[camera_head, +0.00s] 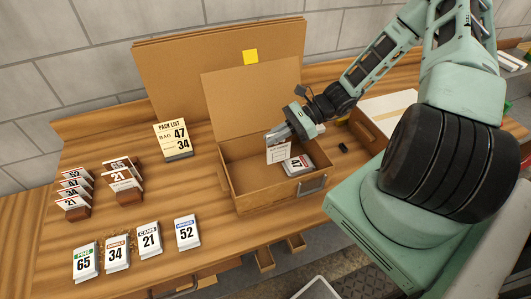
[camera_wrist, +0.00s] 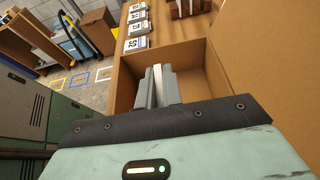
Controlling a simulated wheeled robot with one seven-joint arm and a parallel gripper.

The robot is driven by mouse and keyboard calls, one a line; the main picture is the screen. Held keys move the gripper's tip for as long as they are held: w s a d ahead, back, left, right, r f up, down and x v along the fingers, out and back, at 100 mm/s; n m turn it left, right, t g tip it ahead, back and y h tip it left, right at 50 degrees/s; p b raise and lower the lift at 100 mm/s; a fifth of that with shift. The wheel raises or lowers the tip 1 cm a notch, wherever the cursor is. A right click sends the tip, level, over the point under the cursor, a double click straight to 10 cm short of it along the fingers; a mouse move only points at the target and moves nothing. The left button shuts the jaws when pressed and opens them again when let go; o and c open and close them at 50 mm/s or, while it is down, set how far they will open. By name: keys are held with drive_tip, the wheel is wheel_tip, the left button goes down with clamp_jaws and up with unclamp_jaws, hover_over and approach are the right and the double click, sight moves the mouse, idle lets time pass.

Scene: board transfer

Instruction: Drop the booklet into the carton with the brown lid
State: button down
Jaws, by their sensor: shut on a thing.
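The carton (camera_head: 262,196) with the raised brown lid (camera_head: 235,112) stands open in the middle of the table in the head view. My gripper (camera_head: 280,137) is shut on a white booklet (camera_head: 279,153) and holds it upright over the carton's opening, near its middle. The booklet's lower end is at about rim height or inside; I cannot tell exactly. A card pack marked 47 (camera_head: 298,165) lies in the carton at the right. In the wrist view the held booklet (camera_wrist: 158,86) shows as a thin white edge between the grey fingers, with the carton's wall (camera_wrist: 215,80) around.
A carton with a pale lid (camera_head: 390,108) stands to the right, partly behind my arm. A pack list stand (camera_head: 173,139) is left of the open carton. Several numbered card packs (camera_head: 149,240) and brown card holders (camera_head: 130,197) fill the table's left side.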

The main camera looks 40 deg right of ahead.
drive_tip(key=shift+f+b, duration=0.4)
drive_tip(key=shift+f, duration=0.5)
drive_tip(key=shift+r, duration=0.1)
drive_tip(key=c, duration=1.5)
unclamp_jaws()
drive_tip(key=shift+b+v, duration=2.5)
drive_tip(key=shift+v, duration=6.2)
